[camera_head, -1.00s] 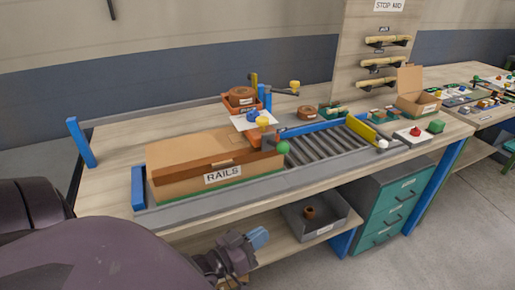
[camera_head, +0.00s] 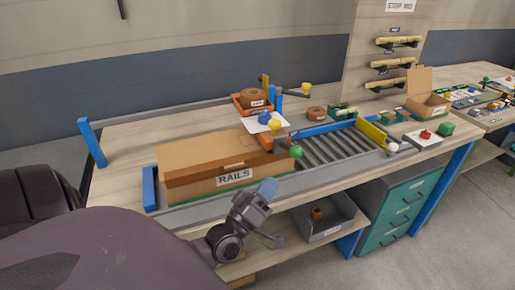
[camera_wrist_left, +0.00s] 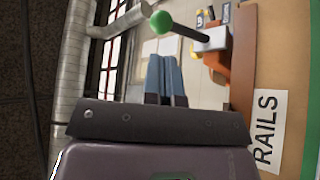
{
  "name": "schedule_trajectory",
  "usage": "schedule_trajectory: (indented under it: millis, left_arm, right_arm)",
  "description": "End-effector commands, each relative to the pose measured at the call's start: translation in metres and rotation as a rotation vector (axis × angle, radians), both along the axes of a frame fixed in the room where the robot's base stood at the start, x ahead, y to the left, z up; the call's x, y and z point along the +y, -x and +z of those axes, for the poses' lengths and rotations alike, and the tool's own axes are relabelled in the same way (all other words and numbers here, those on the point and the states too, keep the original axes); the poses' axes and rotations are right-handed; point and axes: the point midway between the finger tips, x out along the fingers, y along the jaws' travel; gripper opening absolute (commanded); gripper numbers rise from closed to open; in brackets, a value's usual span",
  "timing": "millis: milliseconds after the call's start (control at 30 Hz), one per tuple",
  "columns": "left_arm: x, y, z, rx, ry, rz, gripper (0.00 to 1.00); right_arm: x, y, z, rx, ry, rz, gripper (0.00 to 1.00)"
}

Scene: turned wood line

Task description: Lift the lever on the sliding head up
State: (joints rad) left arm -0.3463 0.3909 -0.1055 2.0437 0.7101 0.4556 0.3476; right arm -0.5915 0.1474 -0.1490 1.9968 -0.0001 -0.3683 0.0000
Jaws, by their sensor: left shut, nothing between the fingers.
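The orange sliding head (camera_head: 268,140) stands on the bench against the right end of the RAILS carton. A lever with a green ball knob (camera_head: 296,152) sticks out at its front. In the left wrist view the green ball (camera_wrist_left: 161,23) sits on a dark rod (camera_wrist_left: 187,32) running to a grey block on the orange head (camera_wrist_left: 243,60). My left gripper (camera_head: 268,187) is shut and empty, below and left of the green ball in the head view. In the wrist view its blue fingers (camera_wrist_left: 166,78) lie together, apart from the rod. My right gripper is out of view.
The RAILS carton (camera_head: 208,172) fills the left of the conveyor, near my left gripper. Grey rollers (camera_head: 328,147) lie to its right. A yellow knob (camera_head: 275,124) rises on the head. A grey bin (camera_head: 322,232) stands on the shelf below.

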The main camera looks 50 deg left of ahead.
Motion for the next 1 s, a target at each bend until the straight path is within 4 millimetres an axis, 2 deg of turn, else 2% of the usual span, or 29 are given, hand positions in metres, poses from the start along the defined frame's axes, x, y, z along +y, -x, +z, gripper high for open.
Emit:
schedule_trajectory:
  millis: [33, 200, 400, 700, 1000]
  left_arm:
    - [0.000, -0.009, 0.008, -0.006, 0.000, 0.000, 0.00]
    - [0.000, -0.034, 0.020, -0.004, 0.000, -0.001, 0.00]
    - [0.000, -0.054, 0.029, -0.002, -0.001, 0.000, 0.00]
    - [0.001, -0.062, 0.031, 0.001, -0.001, 0.000, 0.00]
    - [0.001, -0.062, 0.032, 0.002, 0.001, 0.000, 0.00]
  right_arm:
    - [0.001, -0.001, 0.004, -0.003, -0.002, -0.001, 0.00]
    - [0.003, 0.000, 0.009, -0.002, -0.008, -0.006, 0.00]
    - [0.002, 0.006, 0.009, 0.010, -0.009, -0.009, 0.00]
    - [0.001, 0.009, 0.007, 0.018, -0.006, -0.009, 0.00]
    - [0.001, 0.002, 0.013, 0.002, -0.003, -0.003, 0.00]
